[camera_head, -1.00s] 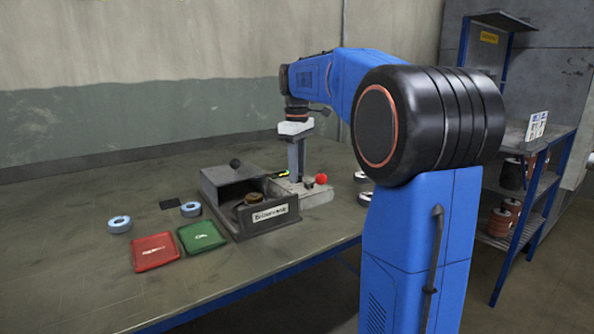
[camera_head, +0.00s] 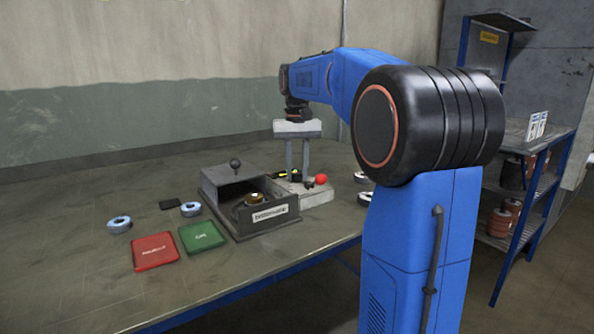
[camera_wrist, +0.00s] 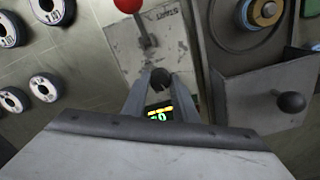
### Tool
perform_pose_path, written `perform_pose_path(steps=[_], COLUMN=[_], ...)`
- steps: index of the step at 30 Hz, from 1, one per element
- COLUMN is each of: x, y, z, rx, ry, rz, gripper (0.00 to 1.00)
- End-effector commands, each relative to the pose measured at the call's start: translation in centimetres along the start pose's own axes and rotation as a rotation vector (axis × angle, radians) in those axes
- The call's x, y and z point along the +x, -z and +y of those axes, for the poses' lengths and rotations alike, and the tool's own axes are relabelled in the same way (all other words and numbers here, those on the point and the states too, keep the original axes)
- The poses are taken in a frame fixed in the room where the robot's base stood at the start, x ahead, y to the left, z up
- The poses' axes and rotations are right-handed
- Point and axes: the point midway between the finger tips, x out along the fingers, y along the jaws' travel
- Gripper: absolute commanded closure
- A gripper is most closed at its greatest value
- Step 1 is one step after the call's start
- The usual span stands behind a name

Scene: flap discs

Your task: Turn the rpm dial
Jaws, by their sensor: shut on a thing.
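The rpm dial (camera_wrist: 161,77) is a small dark knob on a grey control box (camera_wrist: 176,50). In the wrist view my gripper (camera_wrist: 160,84) has its two fingers on either side of the dial and is shut on it. A small display with yellow and green characters (camera_wrist: 158,115) shows between the fingers, partly hidden; I can make out a green 0. In the head view my gripper (camera_head: 297,178) points straight down at the control box (camera_head: 318,197), and its fingers partly hide the dial.
Red (camera_head: 154,251) and green (camera_head: 202,236) trays and several discs lie on the table.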

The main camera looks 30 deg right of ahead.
Motion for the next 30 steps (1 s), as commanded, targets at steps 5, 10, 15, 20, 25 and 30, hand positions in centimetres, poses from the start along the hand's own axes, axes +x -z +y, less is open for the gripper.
perform_pose_path(steps=[5, 10, 15, 20, 25, 30], x=[-0.06, -0.06, -0.06, -0.07, -0.07, -0.07], y=[0.04, 0.05, 0.05, 0.05, 0.05, 0.06], z=[0.0, 0.01, 0.01, 0.01, 0.01, 0.01], rx=[0.165, 0.326, 0.483, 0.614, 0.724, 0.801], ry=[0.0, 0.0, 0.001, 0.001, 0.001, 0.001], rz=[0.002, 0.002, 0.002, 0.002, 0.003, 0.003], gripper=[0.96, 0.96, 0.96, 0.96, 0.96, 0.96])
